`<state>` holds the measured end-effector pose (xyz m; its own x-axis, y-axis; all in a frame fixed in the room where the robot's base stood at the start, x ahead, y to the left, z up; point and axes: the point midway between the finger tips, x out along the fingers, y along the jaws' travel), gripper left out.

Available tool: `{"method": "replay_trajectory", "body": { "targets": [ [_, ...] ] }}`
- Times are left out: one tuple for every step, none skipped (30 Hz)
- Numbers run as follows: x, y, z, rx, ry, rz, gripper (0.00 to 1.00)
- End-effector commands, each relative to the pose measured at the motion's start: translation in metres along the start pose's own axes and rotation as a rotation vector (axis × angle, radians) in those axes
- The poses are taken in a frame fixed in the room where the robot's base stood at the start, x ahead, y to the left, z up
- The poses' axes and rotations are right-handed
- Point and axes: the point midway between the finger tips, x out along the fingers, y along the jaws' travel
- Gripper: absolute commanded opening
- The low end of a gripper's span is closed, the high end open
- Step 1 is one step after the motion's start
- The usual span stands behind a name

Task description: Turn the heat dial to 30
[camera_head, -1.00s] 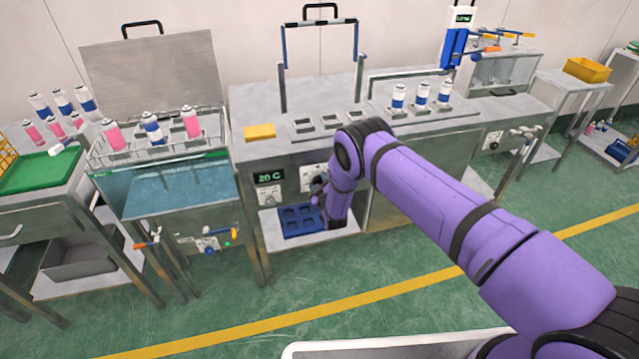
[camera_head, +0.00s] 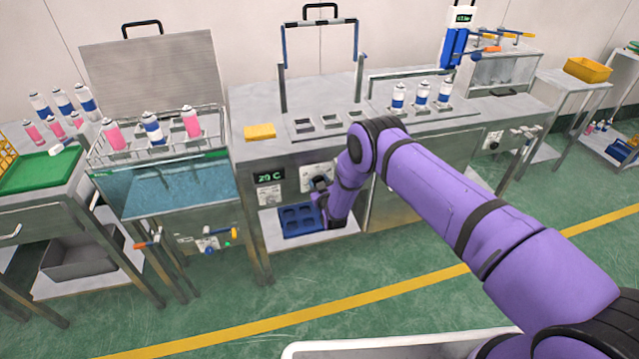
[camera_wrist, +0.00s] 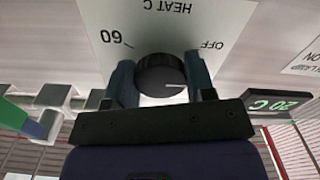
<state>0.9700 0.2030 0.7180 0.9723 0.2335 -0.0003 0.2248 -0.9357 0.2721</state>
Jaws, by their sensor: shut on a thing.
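The heat dial (camera_wrist: 160,74) is a round black knob on a white plate (camera_wrist: 175,28) marked HEAT C, 60 and OFF, seen upside down in the wrist view. A pale pointer line on the dial points right in that view. My gripper (camera_wrist: 161,78) has one finger on each side of the dial and is shut on it. In the head view my gripper (camera_head: 321,184) is at the bench front and mostly hides the dial. The green digital display (camera_head: 270,176) reads twenty-something C; its last digit is hard to read. The display also shows in the wrist view (camera_wrist: 277,104).
A blue tray (camera_head: 300,220) sits on the low shelf beneath my gripper. A second control plate (camera_head: 270,195) is below the display. A water bath (camera_head: 180,190) with cans above it stands left. The floor in front is clear.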

Motion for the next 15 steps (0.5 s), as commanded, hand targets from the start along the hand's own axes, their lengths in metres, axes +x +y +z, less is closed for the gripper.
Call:
{"method": "replay_trajectory", "body": {
  "targets": [
    [0.0001,0.0002,0.0,0.045,0.0,0.001,0.26],
    [0.0001,0.0003,0.0,0.075,0.0,0.001,0.26],
    [0.0001,0.0006,0.0001,0.112,0.0,0.002,0.26],
    [0.0001,0.0006,0.0001,0.14,0.0,0.002,0.26],
    [0.0001,0.0002,0.0,0.166,0.0,0.001,0.26],
    [0.0001,-0.0003,-0.0002,0.202,0.001,0.001,0.26],
    [0.0001,-0.0002,-0.0002,0.229,0.001,0.001,0.26],
    [0.0002,0.0002,-0.0001,0.254,0.001,0.002,0.26],
    [0.0002,0.0003,-0.0001,0.286,0.001,0.002,0.26],
    [0.0002,0.0,-0.0002,0.311,0.001,0.002,0.26],
    [0.0002,-0.0003,-0.0003,0.333,0.001,0.001,0.26],
    [0.0002,-0.0005,-0.0005,0.361,0.001,0.0,0.26],
    [0.0002,-0.0004,-0.0005,0.382,0.001,0.0,0.26],
    [0.0002,-0.0004,-0.0005,0.401,0.001,0.001,0.26],
    [0.0003,-0.0004,-0.0005,0.426,0.001,0.001,0.26]
  ]
}}
